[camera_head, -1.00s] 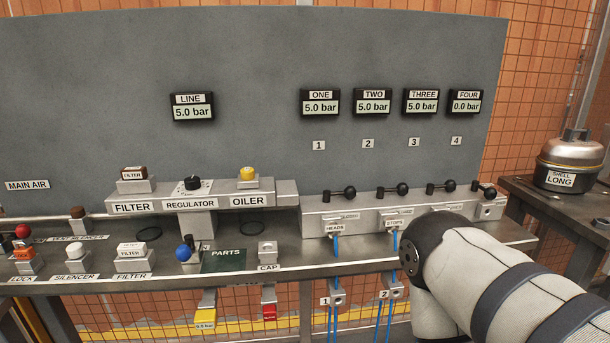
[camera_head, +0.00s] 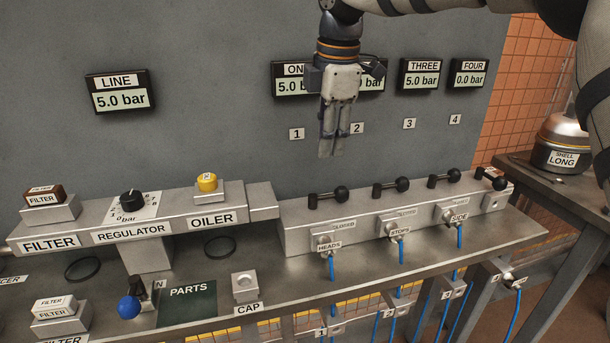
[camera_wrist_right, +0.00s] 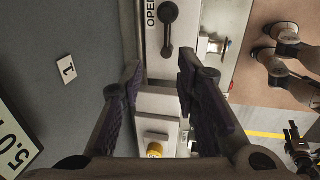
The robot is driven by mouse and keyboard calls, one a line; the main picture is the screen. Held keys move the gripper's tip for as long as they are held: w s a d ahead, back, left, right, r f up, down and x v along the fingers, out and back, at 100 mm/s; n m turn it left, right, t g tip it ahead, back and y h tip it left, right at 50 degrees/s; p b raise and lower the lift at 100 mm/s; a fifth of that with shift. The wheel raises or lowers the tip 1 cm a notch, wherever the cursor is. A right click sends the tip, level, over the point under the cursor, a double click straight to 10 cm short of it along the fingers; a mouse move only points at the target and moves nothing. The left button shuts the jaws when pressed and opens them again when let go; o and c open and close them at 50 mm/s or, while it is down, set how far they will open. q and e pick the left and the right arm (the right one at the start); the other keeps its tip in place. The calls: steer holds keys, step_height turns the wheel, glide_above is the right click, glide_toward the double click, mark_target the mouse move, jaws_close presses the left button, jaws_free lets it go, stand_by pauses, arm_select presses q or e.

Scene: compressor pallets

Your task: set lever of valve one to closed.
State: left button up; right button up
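In the right wrist view the lever (camera_wrist_right: 167,32) lies beyond the fingertips, beside the word OPEN. My right gripper (camera_head: 331,152) hangs pointing down above valve one, apart from the lever. In the wrist view its two fingers (camera_wrist_right: 158,78) are spread with nothing between them. Display ONE (camera_head: 291,87) reads 5.0 bar and is partly covered by my gripper.
Levers two (camera_head: 391,187), three (camera_head: 444,178) and four (camera_head: 490,177) stand to the right along the block. The regulator (camera_head: 131,205) and oiler (camera_head: 207,183) are to the left. Blue hoses (camera_head: 331,267) run down from the front. The grey panel (camera_head: 225,60) rises behind.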

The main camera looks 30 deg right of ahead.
glide_toward(329, 197)
steer(key=f, duration=0.3)
steer(key=w+f, duration=0.1)
steer(key=f, duration=0.1)
steer(key=w+f, duration=0.1)
steer(key=f, duration=0.1)
steer(key=shift+a+f, duration=0.15)
steer(key=shift+c, duration=0.6)
